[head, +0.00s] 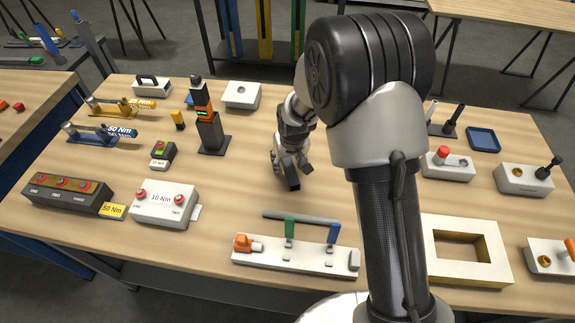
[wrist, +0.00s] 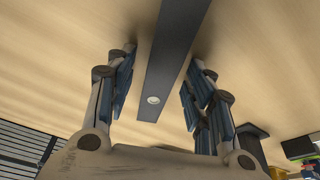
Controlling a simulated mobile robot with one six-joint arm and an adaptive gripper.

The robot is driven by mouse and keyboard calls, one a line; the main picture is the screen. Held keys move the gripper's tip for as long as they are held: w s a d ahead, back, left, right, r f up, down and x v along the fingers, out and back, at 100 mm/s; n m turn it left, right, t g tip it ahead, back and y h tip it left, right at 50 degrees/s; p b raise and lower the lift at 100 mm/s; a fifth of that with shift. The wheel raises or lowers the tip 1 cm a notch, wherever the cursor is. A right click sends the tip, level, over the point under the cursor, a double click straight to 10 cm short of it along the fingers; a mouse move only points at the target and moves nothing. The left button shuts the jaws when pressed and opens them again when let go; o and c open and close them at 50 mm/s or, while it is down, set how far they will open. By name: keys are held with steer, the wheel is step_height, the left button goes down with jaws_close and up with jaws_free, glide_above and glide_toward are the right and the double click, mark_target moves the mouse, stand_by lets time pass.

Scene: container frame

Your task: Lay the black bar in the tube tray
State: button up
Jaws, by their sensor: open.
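The black bar (wrist: 172,60) shows in the wrist view as a long dark flat bar with a pale round spot near one end. It runs between the two fingers of my gripper (wrist: 160,85), with gaps on both sides. In the head view my gripper (head: 290,178) points down over the middle of the table, its fingers open; the black bar cannot be told from the dark fingertips there. No thing is clearly marked as the tube tray. A white base (head: 295,259) with green and blue uprights stands in front, a grey rod (head: 300,220) across them.
A cream frame (head: 498,262) with a rectangular opening is at front right. A blue tray (head: 483,139) lies at back right. A black and orange tower (head: 206,130) stands left of my gripper. Button boxes (head: 165,206) are at front left. Bare wood surrounds my gripper.

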steer(key=shift+r, duration=0.1)
jaws_close()
stand_by(0.5)
